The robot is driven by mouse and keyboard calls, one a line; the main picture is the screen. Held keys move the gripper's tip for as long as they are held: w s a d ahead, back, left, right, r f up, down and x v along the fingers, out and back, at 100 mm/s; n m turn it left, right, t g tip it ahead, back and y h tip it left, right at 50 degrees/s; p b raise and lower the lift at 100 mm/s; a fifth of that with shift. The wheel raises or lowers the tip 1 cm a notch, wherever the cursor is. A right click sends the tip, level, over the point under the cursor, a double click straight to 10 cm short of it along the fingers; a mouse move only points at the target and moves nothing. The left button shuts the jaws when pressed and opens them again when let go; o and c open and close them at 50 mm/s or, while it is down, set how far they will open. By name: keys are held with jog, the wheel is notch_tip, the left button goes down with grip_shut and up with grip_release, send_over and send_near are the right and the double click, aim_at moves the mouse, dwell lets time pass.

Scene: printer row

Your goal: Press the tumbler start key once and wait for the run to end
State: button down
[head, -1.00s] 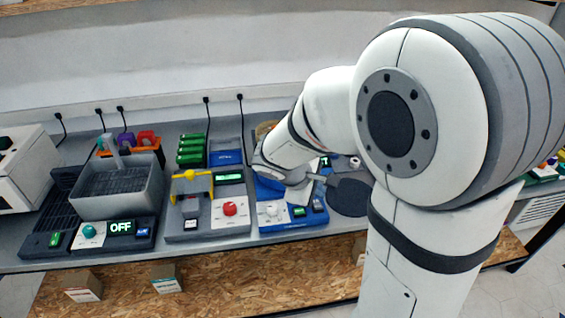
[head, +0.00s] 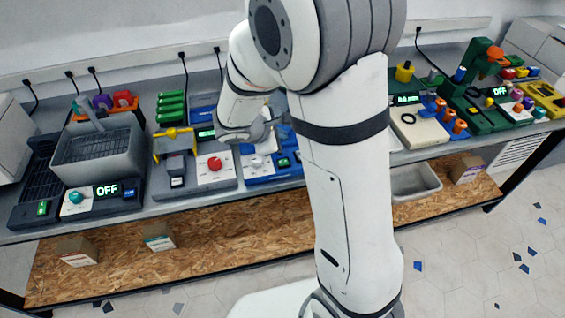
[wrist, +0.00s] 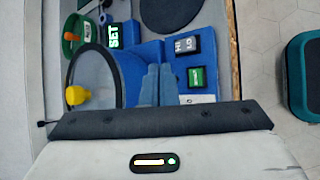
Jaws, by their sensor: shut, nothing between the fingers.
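A blue machine (head: 262,180) stands at the middle of the bench, partly hidden behind my arm. Its front has a white panel with a pale knob (head: 257,163) and a small lit green label. In the wrist view the blue body (wrist: 150,50) shows beside a large dark ring (wrist: 72,62), a green SET display (wrist: 113,36), a HI/LO label (wrist: 185,44) and a green label (wrist: 196,77). My gripper (wrist: 158,68) is shut and empty over the blue body; whether it touches is unclear.
A grey unit with a basket (head: 95,150) and an OFF display (head: 107,190) stands at left. A unit with a red knob (head: 214,163) and yellow handle (head: 174,133) is next to my arm. A green station (head: 480,90) stands at right. The floor in front is clear.

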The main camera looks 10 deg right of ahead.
jog(key=b, duration=0.4)
send_over(288, 157)
jog(key=s+a, duration=0.2)
jog(key=a, duration=0.1)
notch_tip(288, 157, down, 6)
jog(key=shift+f, duration=0.25)
jog(key=shift+f+b, duration=0.55)
jog(key=shift+b, duration=0.2)
dwell(0.5)
jog(key=shift+f+b, duration=0.45)
jog(key=shift+b, duration=0.15)
